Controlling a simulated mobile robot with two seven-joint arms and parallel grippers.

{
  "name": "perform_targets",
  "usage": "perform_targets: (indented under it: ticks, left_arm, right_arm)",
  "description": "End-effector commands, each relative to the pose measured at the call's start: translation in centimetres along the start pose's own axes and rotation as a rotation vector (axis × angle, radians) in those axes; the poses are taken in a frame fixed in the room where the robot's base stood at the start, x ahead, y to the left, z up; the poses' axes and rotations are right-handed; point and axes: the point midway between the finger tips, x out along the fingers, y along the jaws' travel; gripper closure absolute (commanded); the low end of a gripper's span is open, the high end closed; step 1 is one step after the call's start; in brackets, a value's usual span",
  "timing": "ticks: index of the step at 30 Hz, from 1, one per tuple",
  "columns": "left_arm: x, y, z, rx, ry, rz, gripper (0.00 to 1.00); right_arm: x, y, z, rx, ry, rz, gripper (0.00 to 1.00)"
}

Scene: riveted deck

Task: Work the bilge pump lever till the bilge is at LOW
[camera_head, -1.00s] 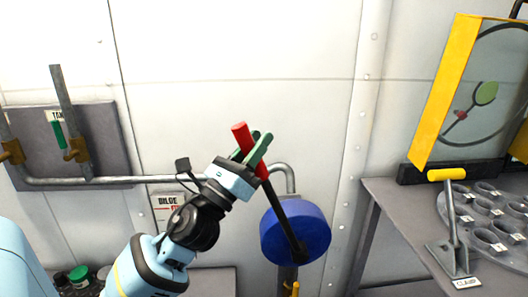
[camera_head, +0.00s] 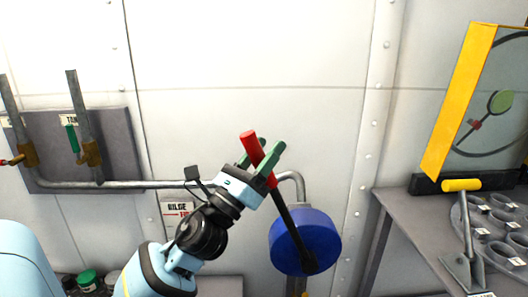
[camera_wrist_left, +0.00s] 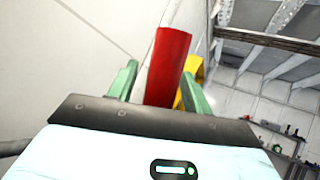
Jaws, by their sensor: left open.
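The bilge pump is a blue round body (camera_head: 305,243) low on the white wall. Its dark lever (camera_head: 287,218) rises up and to the left to a red handle (camera_head: 252,150). My left gripper (camera_head: 262,155) is open, with its green fingers on either side of the red handle. In the left wrist view the red handle (camera_wrist_left: 168,68) stands between the two fingers, with a gap at the left finger. The bilge gauge plate (camera_head: 178,212) is on the wall left of the pump, partly hidden by my arm; its reading is too small to tell. My right gripper is not in view.
A grey pipe (camera_head: 120,184) runs along the wall to the pump. Valves with a green handle (camera_head: 72,139) and a red handle (camera_head: 12,161) are at the left. At the right, a grey bench (camera_head: 405,215) holds a yellow-handled clamp (camera_head: 461,186) and a yellow-framed panel (camera_head: 460,100).

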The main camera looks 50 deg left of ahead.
Motion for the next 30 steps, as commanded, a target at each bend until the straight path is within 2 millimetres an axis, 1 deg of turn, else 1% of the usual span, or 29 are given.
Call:
perform_targets:
  ticks: [2,5,12,15,18,22,30]
  left_arm:
    - [-0.3,0.0,-0.1,-0.001,0.001,0.001,0.51]
    - [-1.3,0.1,-0.2,-0.002,0.002,0.001,0.51]
    - [-5.2,0.1,-0.3,-0.003,0.003,0.003,0.51]
    - [-6.5,0.1,-0.3,-0.002,0.002,0.003,0.51]
    - [-7.3,0.1,-0.2,-0.001,0.001,0.002,0.51]
    - [-7.8,0.0,0.0,0.000,0.000,0.001,0.51]
    - [-7.8,0.0,0.0,0.000,-0.001,0.000,0.51]
  right_arm:
    - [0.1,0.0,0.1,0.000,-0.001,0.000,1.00]
    - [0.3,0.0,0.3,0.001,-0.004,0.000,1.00]
    - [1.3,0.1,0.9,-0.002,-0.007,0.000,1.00]
    - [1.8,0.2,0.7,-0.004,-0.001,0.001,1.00]
    - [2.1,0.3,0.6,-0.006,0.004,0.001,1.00]
    - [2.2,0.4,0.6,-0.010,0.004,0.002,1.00]
    - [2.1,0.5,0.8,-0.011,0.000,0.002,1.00]
